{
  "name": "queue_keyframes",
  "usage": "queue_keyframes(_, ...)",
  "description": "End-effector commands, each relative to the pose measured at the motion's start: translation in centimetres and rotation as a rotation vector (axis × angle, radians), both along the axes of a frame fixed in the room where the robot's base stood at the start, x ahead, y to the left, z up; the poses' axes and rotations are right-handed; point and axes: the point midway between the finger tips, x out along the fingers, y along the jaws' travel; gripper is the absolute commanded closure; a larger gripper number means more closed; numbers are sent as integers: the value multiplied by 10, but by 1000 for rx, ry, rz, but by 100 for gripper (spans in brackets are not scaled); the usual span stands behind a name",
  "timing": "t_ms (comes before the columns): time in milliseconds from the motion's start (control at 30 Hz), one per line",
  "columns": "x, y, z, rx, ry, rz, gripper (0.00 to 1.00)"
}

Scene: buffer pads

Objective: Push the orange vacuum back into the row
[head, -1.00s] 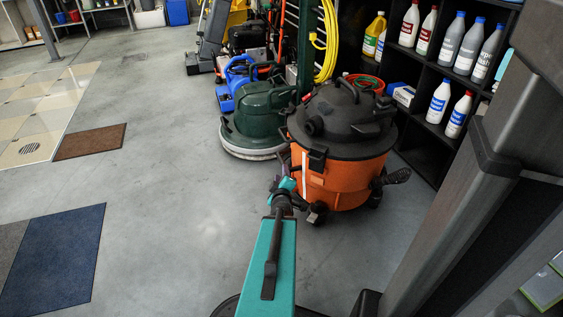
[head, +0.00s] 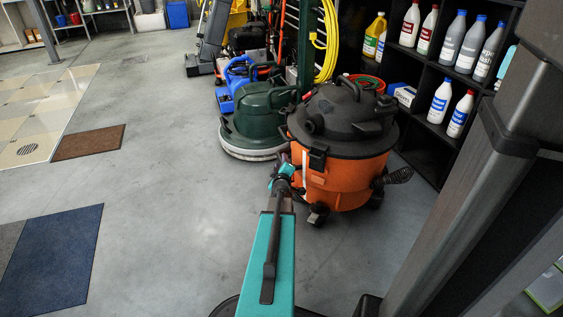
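The orange vacuum (head: 330,186) has a black lid and stands upright on casters, right of the middle, beside the shelf. A green floor machine (head: 262,117) stands behind it to the left, very close to it. My arm reaches forward from the bottom of the picture, and my gripper (head: 284,172) is at the vacuum's lower left side. It looks very near or touching the orange drum; I cannot tell which. The fingers are small and partly hidden by the wrist, so their opening does not show.
A blue machine (head: 236,82) stands farther back in the row. A black shelf (head: 432,139) with several bottles is close on the right. Dark mats (head: 55,257) lie at the left. The grey floor (head: 165,195) between the mats and the row is clear.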

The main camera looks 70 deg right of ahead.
Motion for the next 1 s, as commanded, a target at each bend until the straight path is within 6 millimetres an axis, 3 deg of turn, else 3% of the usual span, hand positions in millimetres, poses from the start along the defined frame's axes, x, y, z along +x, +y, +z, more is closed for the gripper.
queue_keyframes(300,9,-23,-6,0,0,0,64)
queue_keyframes(733,10,-25,-6,0,0,0,64)
queue_keyframes(933,10,-25,-6,0,0,0,96)
queue_keyframes(1000,10,-25,-6,1,0,1,100)
